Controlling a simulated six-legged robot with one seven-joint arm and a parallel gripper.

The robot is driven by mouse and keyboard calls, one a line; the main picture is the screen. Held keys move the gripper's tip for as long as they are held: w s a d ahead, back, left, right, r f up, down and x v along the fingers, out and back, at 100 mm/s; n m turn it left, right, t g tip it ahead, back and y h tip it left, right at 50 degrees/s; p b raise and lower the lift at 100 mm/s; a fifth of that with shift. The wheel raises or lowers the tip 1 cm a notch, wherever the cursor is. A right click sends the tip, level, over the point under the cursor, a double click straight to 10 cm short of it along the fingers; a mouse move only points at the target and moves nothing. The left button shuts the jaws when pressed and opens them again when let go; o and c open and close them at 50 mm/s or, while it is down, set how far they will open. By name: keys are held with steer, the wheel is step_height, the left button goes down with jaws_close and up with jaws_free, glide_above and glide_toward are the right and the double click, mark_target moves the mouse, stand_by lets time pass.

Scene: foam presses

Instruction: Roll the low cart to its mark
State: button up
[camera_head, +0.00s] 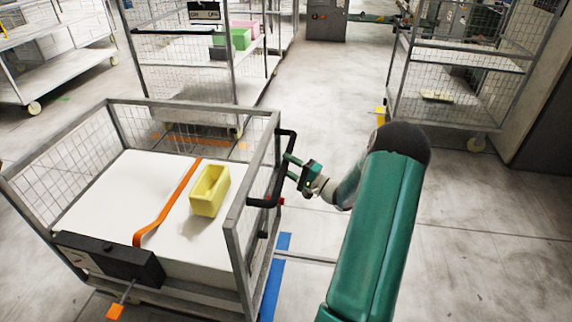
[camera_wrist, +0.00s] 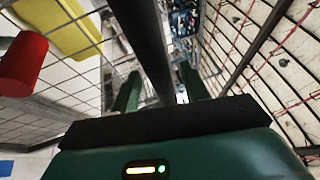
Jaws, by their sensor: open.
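The low cart (camera_head: 247,205) stands at the lower left of the head view. It has grey mesh sides and a white load (camera_head: 110,200) inside. A black handle (camera_head: 263,203) sticks out from its right end, with a red tip at its lower corner. My gripper (camera_head: 292,167) is at this handle, on its right side. In the wrist view my gripper (camera_wrist: 160,88) has its two green fingers apart, with a dark bar (camera_wrist: 146,45) of the handle running between them. I cannot tell whether either finger touches the bar. A red knob (camera_wrist: 22,64) shows at the left.
Blue tape (camera_head: 271,285) lies beside the cart's right end. Orange tape (camera_head: 195,142) lies behind it, and yellow tape (camera_head: 380,114) farther right. Tall mesh carts stand at the back left (camera_head: 190,85) and back right (camera_head: 470,60). The floor between them is clear.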

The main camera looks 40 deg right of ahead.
steer(key=shift+w+a+r, duration=0.1)
steer(key=shift+w+a, duration=0.1)
steer(key=shift+w, duration=0.35)
jaws_close()
steer(key=shift+s+d, duration=0.1)
steer(key=shift+s, duration=0.05)
